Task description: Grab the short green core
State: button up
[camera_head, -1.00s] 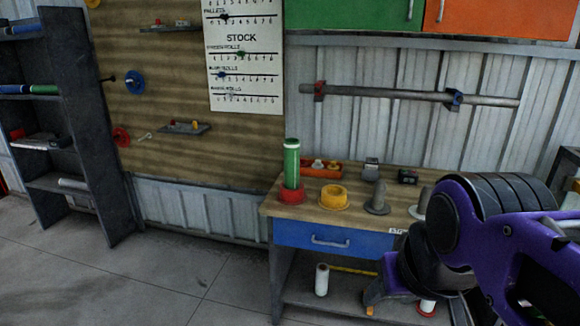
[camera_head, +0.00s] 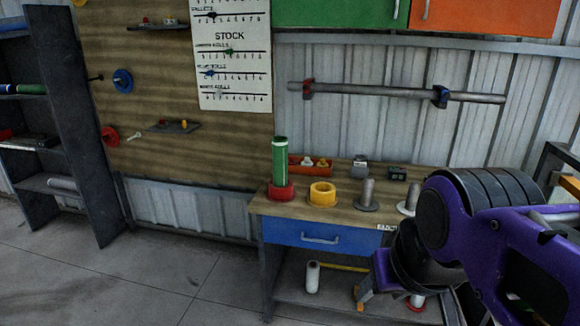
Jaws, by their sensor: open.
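A green core (camera_head: 280,162) stands upright in a red ring-shaped base (camera_head: 280,192) at the left end of the workbench top. Another green roll (camera_head: 31,89) lies on the dark shelf unit at the far left, next to a blue one. I cannot tell from size alone which is the short one. My gripper (camera_head: 388,303) is open, low in front of the bench and below its top, right of and apart from the upright green core. My purple arm hides the bench's right end and part of its lower shelf.
The bench (camera_head: 340,212) also carries a yellow ring (camera_head: 322,193), grey spindles (camera_head: 367,195) and an orange tray (camera_head: 309,166). A white roll (camera_head: 313,277) stands on the lower shelf. The floor (camera_head: 170,285) left of the bench is clear.

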aim_at(279, 143)
jog(key=i+j+z, duration=0.25)
jog(key=i+j, duration=0.7)
jog(key=i, duration=0.05)
